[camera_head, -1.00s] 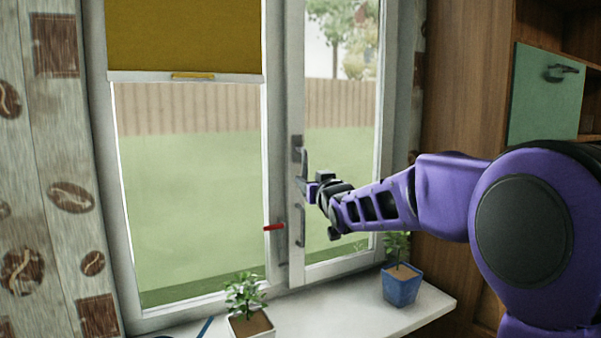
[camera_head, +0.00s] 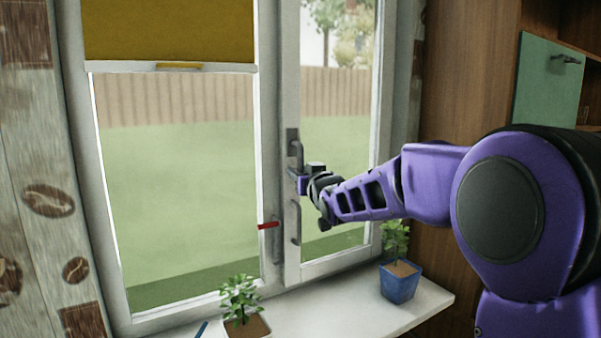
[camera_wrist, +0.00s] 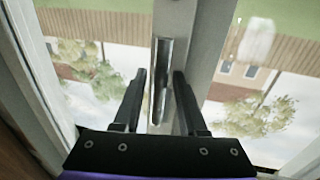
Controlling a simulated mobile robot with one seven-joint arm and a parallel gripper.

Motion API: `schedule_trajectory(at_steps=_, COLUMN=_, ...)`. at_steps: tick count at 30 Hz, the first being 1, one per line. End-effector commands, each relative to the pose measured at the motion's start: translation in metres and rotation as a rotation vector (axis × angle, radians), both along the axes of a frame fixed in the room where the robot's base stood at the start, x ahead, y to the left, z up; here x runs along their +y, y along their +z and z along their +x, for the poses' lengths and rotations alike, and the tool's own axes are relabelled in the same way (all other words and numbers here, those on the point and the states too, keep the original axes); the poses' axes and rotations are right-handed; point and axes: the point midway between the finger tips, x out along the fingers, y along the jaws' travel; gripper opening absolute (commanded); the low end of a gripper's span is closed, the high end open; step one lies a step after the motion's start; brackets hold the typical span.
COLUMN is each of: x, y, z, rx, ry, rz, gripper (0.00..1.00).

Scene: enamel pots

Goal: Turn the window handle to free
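The window handle (camera_head: 298,152) is a grey metal lever on a plate on the right sash's left frame. It hangs downward in the head view. In the wrist view the handle (camera_wrist: 159,88) lies between my fingers, with a gap visible on either side. My gripper (camera_head: 297,178) is at the lower end of the lever, which it partly hides in the head view. The wrist view shows my gripper (camera_wrist: 160,76) open, its two dark fingers pointing at the frame. I cannot tell how deep the lever sits between them.
A grey pull bar (camera_head: 297,222) is below on the same frame, with a red-ended lever (camera_head: 268,225) to its left. Two potted plants, one in a blue pot (camera_head: 398,285) and one in a pale pot (camera_head: 244,325), stand on the white sill (camera_head: 335,318). A wooden cabinet (camera_head: 463,80) is at right.

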Motion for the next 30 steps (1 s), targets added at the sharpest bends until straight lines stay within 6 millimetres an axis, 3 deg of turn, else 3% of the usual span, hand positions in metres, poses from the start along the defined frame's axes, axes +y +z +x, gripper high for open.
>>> schedule_trajectory(at_steps=1, x=0.0001, y=0.0000, z=0.0000, rx=0.000, ry=0.000, rz=0.000, gripper=0.30)
schedule_trajectory(at_steps=6, x=0.0001, y=0.0001, z=0.0000, rx=0.000, ry=0.000, rz=0.000, gripper=0.00)
schedule_trajectory(at_steps=30, x=0.0003, y=0.0007, z=-0.0001, rx=-0.001, ry=0.000, rz=0.000, gripper=0.00)
